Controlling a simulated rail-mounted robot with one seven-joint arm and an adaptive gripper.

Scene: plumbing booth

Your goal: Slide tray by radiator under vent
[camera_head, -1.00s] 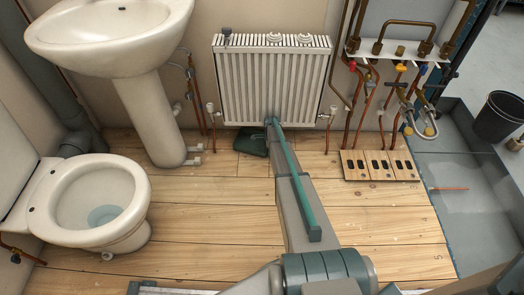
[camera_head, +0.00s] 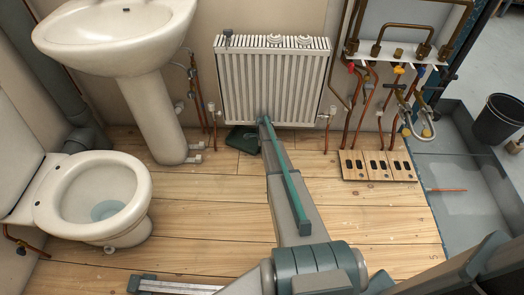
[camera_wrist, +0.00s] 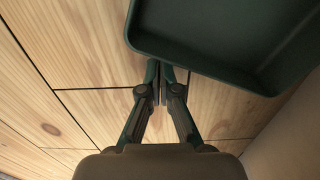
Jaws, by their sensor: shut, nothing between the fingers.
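The dark green tray (camera_head: 243,140) lies on the wooden floor below the left part of the white radiator (camera_head: 270,85); my arm covers its right side. A small grey fitting (camera_head: 228,38) at the radiator's top left end looks like the vent, and the tray is low and slightly right of it. In the wrist view the tray (camera_wrist: 205,68) fills the upper right, rim towards me. My gripper (camera_wrist: 161,82) is shut and empty, its fingertips at or very near the tray's near wall; contact is unclear. The head view hides the fingertips behind my arm.
Radiator valves and copper pipes (camera_head: 212,115) rise left of the tray. The basin pedestal (camera_head: 153,115) and toilet (camera_head: 98,200) stand further left. A slotted wooden board (camera_head: 378,166) lies right of my arm. Floor between pedestal and tray is mostly clear.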

